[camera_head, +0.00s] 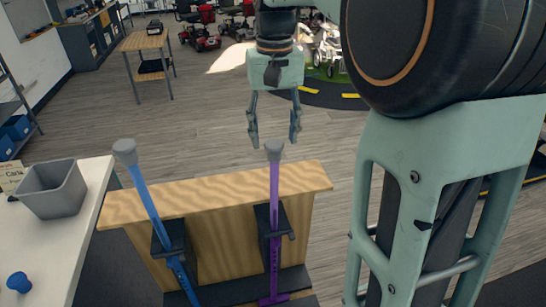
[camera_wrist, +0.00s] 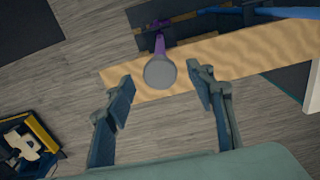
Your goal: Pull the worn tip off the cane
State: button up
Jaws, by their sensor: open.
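A purple cane (camera_head: 274,200) stands upright in a black holder on the wooden stand, with a round grey tip (camera_head: 274,146) on its upper end. A blue cane (camera_head: 150,205) leans in the holder to its left, with its own grey tip (camera_head: 125,147) on top. My gripper (camera_head: 274,138) is open and empty, pointing down over the purple cane's tip. In the wrist view the purple cane's tip (camera_wrist: 160,72) shows between and slightly beyond my open fingers (camera_wrist: 162,84), with gaps on both sides. I cannot tell which tip is worn.
A wooden stand (camera_head: 215,197) holds both canes. On the left, a white table (camera_head: 90,210) carries a grey bin (camera_head: 50,190), a small card (camera_head: 11,177) and a blue object (camera_head: 18,282). The floor behind the stand is clear. Scooters (camera_head: 196,28) and a small wooden table (camera_head: 146,42) stand far back.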

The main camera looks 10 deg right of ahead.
aim_at(274, 143)
jog(key=shift+f+b, duration=0.8)
jog(key=shift+f, duration=1.1)
jog(key=shift+p, duration=0.3)
jog(key=shift+c, duration=0.3)
grip_shut()
jog(key=shift+r, duration=0.2)
jog(key=shift+r+p, duration=2.3)
jog(key=shift+r, duration=0.5)
jog(key=shift+r, duration=0.1)
